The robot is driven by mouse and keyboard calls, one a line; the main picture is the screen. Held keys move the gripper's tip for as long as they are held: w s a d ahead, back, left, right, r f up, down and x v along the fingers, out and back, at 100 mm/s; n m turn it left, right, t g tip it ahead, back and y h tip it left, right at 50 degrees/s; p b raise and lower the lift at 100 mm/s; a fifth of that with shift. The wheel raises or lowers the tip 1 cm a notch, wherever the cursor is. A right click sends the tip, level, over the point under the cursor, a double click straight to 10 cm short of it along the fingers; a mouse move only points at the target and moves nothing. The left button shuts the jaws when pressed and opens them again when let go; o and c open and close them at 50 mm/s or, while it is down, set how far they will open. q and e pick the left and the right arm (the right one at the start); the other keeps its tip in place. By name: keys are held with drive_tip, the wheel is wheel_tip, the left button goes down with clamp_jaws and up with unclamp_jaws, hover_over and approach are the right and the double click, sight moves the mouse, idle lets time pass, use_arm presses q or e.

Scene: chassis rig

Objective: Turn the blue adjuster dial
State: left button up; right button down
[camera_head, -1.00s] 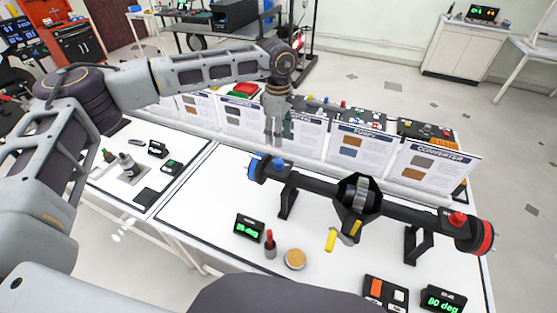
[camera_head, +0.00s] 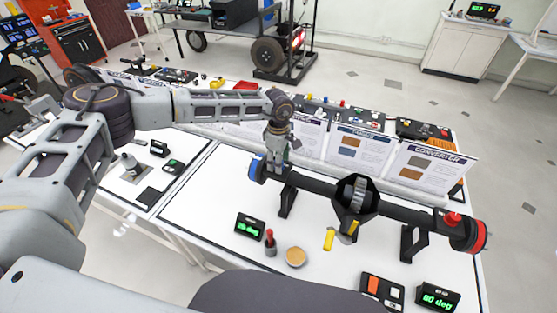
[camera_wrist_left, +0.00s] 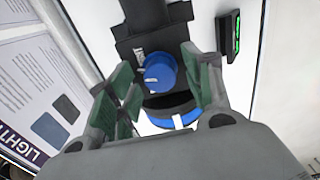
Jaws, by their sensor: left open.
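The blue adjuster dial (camera_wrist_left: 161,73) stands up from the black axle near its left end. My left gripper (camera_head: 274,165) is directly above that end, pointing down. In the left wrist view its green-padded fingers (camera_wrist_left: 167,82) are open, one on each side of the dial. A gap shows around the dial there, and I cannot tell whether a finger touches it. In the head view the gripper mostly hides the dial. A blue end ring (camera_head: 255,170) shows on the axle's left end. My right gripper is in neither view.
The black axle (camera_head: 315,185) rests on stands on the white table (camera_head: 205,205). A red knob (camera_head: 453,219) is at its right end. Information cards (camera_head: 358,147) stand behind it. A green-lit display (camera_head: 250,227), a red-topped post (camera_head: 270,242) and a round disc (camera_head: 296,257) lie in front.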

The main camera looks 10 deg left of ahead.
use_arm(q)
drive_tip(key=shift+f, duration=0.3)
drive_tip(key=c, duration=1)
